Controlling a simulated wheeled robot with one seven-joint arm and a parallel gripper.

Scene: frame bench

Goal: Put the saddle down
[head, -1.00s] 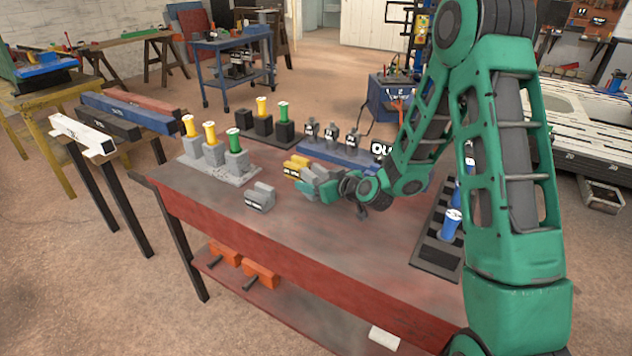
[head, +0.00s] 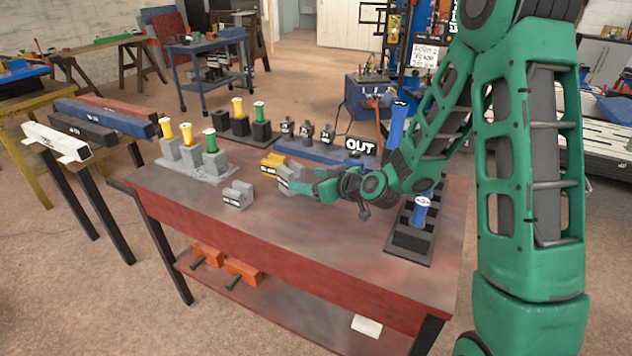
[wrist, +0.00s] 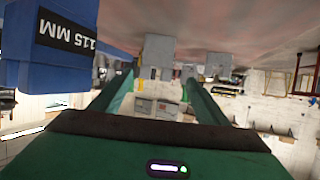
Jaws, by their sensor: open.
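A grey saddle-shaped block (head: 291,170) stands on the red bench top at my gripper's fingertips, just right of a yellow block (head: 271,163). My gripper (head: 290,184) is open, low over the bench, its fingers pointing left. In the wrist view, which looks upside down, a grey block (wrist: 157,58) shows between and beyond the ends of my two green fingers (wrist: 160,95). I cannot tell whether the fingers touch it. A second grey saddle-shaped block (head: 238,196), with a dark label, stands alone on the bench further left.
A blue rail (head: 325,152) with an OUT sign (head: 360,147) lies behind my gripper; a blue part labelled 115 MM (wrist: 60,45) is close in the wrist view. A dark rack (head: 410,240) with blue-topped pieces stands at right. The bench front (head: 290,240) is clear.

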